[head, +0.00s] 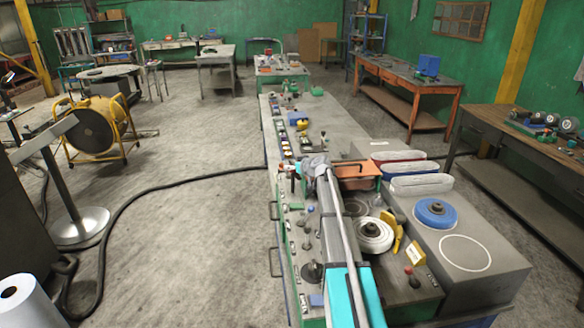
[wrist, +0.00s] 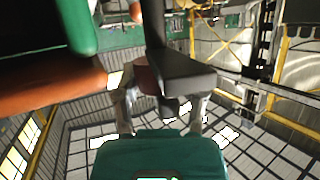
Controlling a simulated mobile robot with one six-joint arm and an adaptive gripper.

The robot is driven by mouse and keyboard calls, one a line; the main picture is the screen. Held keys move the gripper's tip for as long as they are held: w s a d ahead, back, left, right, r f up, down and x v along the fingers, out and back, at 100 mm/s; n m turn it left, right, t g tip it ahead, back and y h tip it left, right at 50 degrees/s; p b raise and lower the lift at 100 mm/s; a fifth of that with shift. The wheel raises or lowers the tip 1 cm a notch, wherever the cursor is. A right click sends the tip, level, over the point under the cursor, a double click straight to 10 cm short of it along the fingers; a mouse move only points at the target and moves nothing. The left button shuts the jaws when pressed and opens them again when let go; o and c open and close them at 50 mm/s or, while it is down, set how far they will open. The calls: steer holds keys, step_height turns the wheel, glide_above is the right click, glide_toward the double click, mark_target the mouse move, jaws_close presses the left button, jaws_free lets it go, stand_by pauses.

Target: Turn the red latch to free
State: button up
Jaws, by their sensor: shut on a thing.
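My gripper (head: 315,163) is over the long bench in the head view, at the left of an orange block (head: 358,171). In the wrist view its grey fingers (wrist: 162,88) close around a dark reddish piece (wrist: 146,76), which appears to be the red latch. A dark grey block (wrist: 187,73) stands against it and hides part of it. In the head view my arm and gripper cover the latch, so its turn angle cannot be told.
An orange bar (wrist: 48,85) and a green part (wrist: 76,25) are close at the left in the wrist view. Small knobs line the bench's left side.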

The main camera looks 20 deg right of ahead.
steer(key=shift+m+h, duration=1.2)
steer(key=shift+h, duration=0.2)
steer(key=shift+m+h, duration=0.6)
steer(key=shift+h, duration=0.1)
steer(key=o, duration=1.2)
steer(key=shift+c, duration=0.2)
